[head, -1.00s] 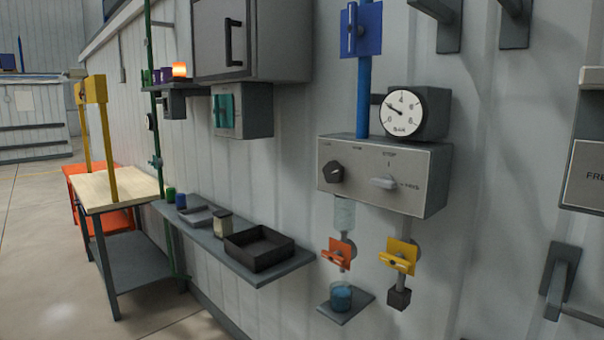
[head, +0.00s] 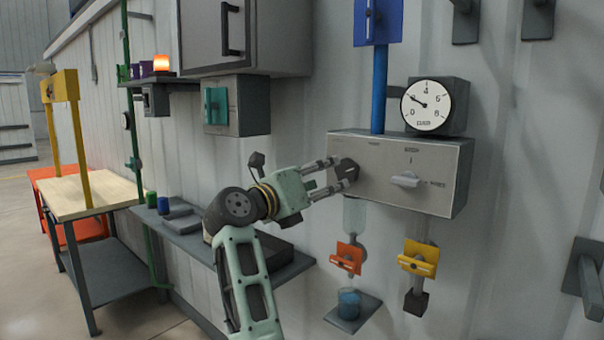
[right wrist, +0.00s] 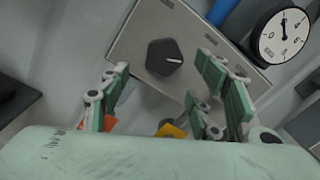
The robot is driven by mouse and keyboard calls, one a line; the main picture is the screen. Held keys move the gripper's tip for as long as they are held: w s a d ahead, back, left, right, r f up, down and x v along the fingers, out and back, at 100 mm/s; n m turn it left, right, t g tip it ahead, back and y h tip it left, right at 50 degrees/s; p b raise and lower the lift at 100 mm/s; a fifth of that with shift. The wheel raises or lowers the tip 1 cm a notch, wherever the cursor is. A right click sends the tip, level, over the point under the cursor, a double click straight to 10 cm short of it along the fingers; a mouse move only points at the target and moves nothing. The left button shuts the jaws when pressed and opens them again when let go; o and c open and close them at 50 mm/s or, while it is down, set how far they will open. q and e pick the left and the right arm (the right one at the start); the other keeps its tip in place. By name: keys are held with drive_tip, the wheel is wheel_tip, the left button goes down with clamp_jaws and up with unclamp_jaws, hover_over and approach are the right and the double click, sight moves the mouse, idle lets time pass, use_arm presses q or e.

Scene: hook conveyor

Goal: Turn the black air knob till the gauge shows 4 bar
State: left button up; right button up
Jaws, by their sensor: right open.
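The black air knob (head: 349,171) is on the left of the front of a grey control box (head: 440,200). In the right wrist view the knob (right wrist: 164,58) has a white mark pointing right. The round white gauge (head: 427,104) sits above the box; its needle points up and left, at about the 2 mark. The gauge also shows in the right wrist view (right wrist: 283,37). My right gripper (head: 338,174) is open, its fingers reaching either side of the knob. In the wrist view the knob shows between the spread fingers; I cannot tell whether they touch it.
A light lever switch (head: 405,180) is right of the knob on the same box. A blue pipe (head: 379,90) rises behind the box. Orange (head: 349,257) and yellow (head: 418,257) valve handles hang below. A shelf (head: 290,268) runs along the wall under my arm.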

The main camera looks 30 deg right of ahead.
sight(344, 171)
drive_tip(key=p+x, duration=0.1)
drive_tip(key=x, duration=0.1)
drive_tip(key=p+x, duration=0.1)
drive_tip(key=x, duration=0.1)
drive_tip(key=p+x, duration=0.1)
drive_tip(key=x, duration=0.2)
drive_tip(key=shift+s+r, duration=0.1)
drive_tip(key=shift+r, duration=0.2)
drive_tip(key=shift+d+f, duration=0.1)
drive_tip(key=shift+d, duration=0.3)
drive_tip(key=shift+c, duration=0.3)
drive_tip(key=c, duration=1)
drive_tip(key=shift+c, duration=0.2)
